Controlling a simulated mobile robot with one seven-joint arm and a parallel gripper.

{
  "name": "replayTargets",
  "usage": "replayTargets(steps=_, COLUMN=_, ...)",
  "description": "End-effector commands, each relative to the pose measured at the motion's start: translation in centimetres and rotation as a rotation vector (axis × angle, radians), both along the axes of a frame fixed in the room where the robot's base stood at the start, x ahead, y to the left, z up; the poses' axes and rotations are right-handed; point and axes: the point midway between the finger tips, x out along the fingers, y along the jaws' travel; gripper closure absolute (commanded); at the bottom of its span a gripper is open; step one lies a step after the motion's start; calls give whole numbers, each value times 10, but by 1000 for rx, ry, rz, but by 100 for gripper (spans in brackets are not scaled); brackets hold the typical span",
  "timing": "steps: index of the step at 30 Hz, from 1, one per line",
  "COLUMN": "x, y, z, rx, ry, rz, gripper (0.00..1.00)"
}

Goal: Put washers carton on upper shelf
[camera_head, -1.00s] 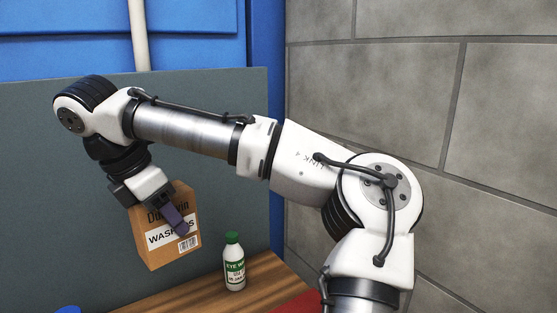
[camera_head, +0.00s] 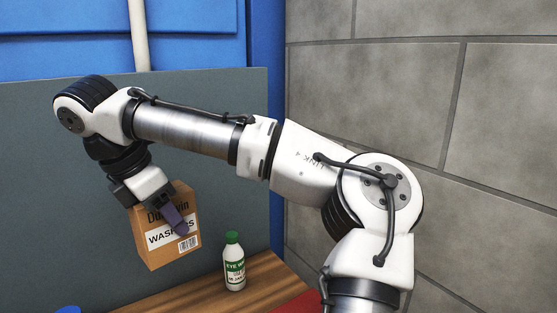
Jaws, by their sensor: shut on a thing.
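The washers carton (camera_head: 157,257) is a brown box with a white label reading WASHERS and a barcode. It hangs slightly tilted in the air at the left of the head view, above the wooden surface. My gripper (camera_head: 178,220) is shut on the carton, one dark purple finger lying across its label side. The other finger is hidden. No upper shelf can be made out in this view.
A white eye wash bottle (camera_head: 234,265) with a green cap stands upright on the wooden worktop (camera_head: 262,288), right of the carton. A grey panel (camera_head: 230,130) rises behind. A concrete block wall (camera_head: 480,130) bounds the right. A blue object (camera_head: 68,310) shows at the bottom left.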

Motion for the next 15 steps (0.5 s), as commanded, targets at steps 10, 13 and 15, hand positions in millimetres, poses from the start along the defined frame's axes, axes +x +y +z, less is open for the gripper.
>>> replayTargets(steps=10, x=0, y=0, z=-50, rx=1, ry=-1, rz=-1, gripper=76)
replayTargets(steps=13, x=0, y=0, z=-42, rx=1, ry=-1, rz=-1, gripper=76)
replayTargets(steps=15, x=0, y=0, z=-33, rx=1, ry=-1, rz=-1, gripper=76)
